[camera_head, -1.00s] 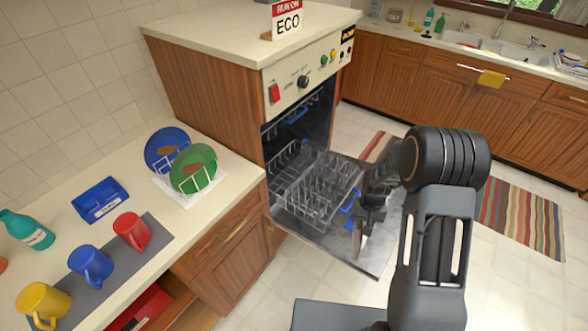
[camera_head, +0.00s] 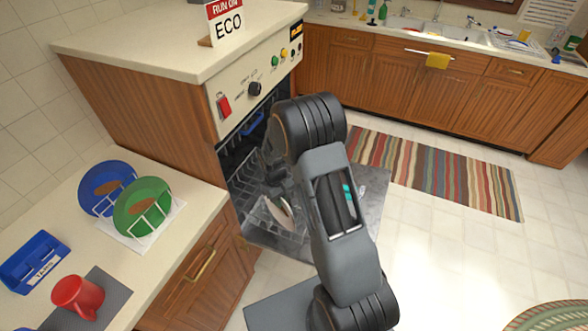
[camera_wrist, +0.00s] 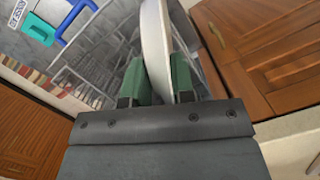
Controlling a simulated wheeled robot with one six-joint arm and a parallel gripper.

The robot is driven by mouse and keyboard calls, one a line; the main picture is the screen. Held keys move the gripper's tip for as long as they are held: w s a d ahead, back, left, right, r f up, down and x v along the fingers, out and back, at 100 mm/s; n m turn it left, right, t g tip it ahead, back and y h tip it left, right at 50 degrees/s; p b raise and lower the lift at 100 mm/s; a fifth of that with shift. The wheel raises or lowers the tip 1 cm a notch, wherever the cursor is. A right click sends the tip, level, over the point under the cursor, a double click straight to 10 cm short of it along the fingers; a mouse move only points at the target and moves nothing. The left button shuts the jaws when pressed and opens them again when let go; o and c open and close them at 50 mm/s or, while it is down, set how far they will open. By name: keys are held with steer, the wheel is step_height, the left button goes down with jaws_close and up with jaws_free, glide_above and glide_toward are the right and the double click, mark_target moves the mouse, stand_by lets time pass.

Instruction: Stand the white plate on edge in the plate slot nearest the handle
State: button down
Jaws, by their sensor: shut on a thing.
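My gripper (camera_wrist: 160,80) is shut on the white plate (camera_wrist: 155,40), seen edge-on between its green finger pads in the wrist view. In the head view the plate (camera_head: 287,211) shows as a pale sliver over the dishwasher's pulled-out lower rack, partly hidden by my arm. The wire rack (camera_wrist: 100,62) lies beyond the plate in the wrist view. A blue handle (camera_wrist: 76,20) shows at upper left there. I cannot tell whether the plate touches the slot wires.
The open dishwasher door (camera_head: 372,190) lies low under the rack. A blue plate (camera_head: 92,196) and a green plate (camera_head: 135,218) stand in a holder on the left counter, near a red mug (camera_head: 75,296). Open floor lies to the right.

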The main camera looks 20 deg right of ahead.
steer(key=w+d+r+n+t+b, duration=0.1)
steer(key=w+d+n+b, duration=0.2)
steer(key=n, duration=0.8)
steer(key=w+d+r+n+t+b, duration=0.1)
steer(key=w+d+n+t+b, duration=0.1)
steer(key=d+n+b, duration=0.4)
steer(key=w+n+b, duration=0.1)
steer(key=n, duration=0.4)
steer(key=shift+d+r+n+h, duration=0.15)
steer(key=shift+r+n+h, duration=0.15)
steer(key=shift+r+n, duration=0.1)
steer(key=shift+f+b, duration=0.15)
steer(key=shift+b, duration=0.2)
step_height(320, 180, down, 14)
steer(key=b, duration=1)
steer(key=shift+f+b, duration=0.25)
steer(key=shift+b, duration=0.15)
steer(key=c, duration=0.9)
jaws_free()
